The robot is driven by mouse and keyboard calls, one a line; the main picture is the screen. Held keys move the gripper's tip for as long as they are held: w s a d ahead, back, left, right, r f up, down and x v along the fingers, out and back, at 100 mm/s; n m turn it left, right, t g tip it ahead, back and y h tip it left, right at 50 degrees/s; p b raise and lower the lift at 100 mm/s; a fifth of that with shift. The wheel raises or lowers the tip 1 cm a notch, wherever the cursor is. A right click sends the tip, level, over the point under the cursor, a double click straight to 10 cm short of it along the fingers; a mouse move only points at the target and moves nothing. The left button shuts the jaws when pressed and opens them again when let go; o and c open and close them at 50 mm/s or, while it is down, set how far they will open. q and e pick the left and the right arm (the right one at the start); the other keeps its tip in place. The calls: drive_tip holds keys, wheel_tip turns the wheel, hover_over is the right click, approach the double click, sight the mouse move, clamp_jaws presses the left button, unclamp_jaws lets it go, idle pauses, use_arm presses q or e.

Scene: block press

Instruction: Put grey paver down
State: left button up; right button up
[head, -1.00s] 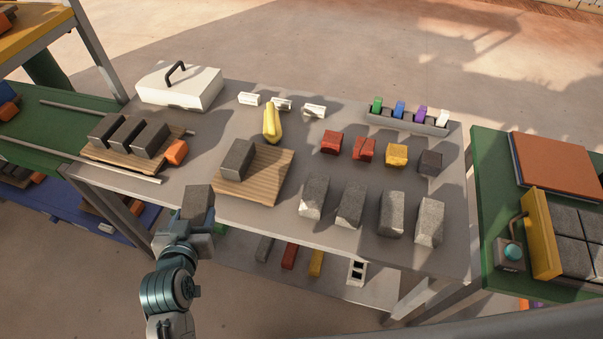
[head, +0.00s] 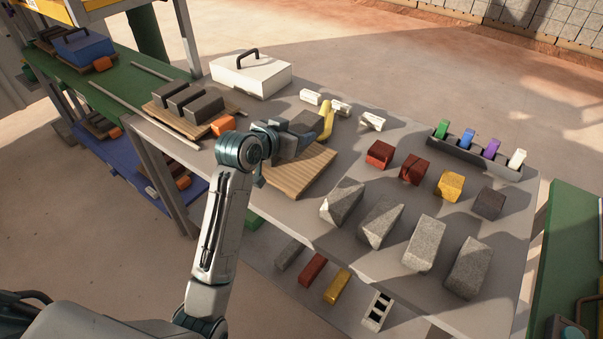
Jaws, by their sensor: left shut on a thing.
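My left gripper (head: 290,140) is over the back left part of the wooden board (head: 300,178) on the grey table. It is shut on a grey paver, which the gripper and wrist largely hide. A dark grey paver face (head: 306,122) shows just beyond the fingers. I cannot tell whether this is the held paver or the one standing on the board, nor whether the held one touches anything. My right gripper is not in view.
A yellow tool (head: 325,121) lies close behind the gripper. Three dark pavers (head: 188,98) and an orange block (head: 222,125) sit at the left. Several grey stone blocks (head: 380,221) stand to the right. A white case (head: 250,74) is at the back. The board's front is bare.

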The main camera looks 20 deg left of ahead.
use_arm(q)
drive_tip(key=shift+w+a+r, duration=0.1)
drive_tip(key=shift+w+r, duration=0.2)
drive_tip(key=shift+w, duration=0.25)
wheel_tip(320, 180, down, 5)
drive_tip(key=shift+r, duration=0.1)
drive_tip(key=shift+f, duration=2.4)
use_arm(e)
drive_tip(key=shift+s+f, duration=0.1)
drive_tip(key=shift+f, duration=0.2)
use_arm(q)
drive_tip(key=o, duration=1.3)
drive_tip(key=shift+f, duration=0.15)
drive_tip(key=shift+o, duration=0.2)
drive_tip(key=shift+s, duration=0.1)
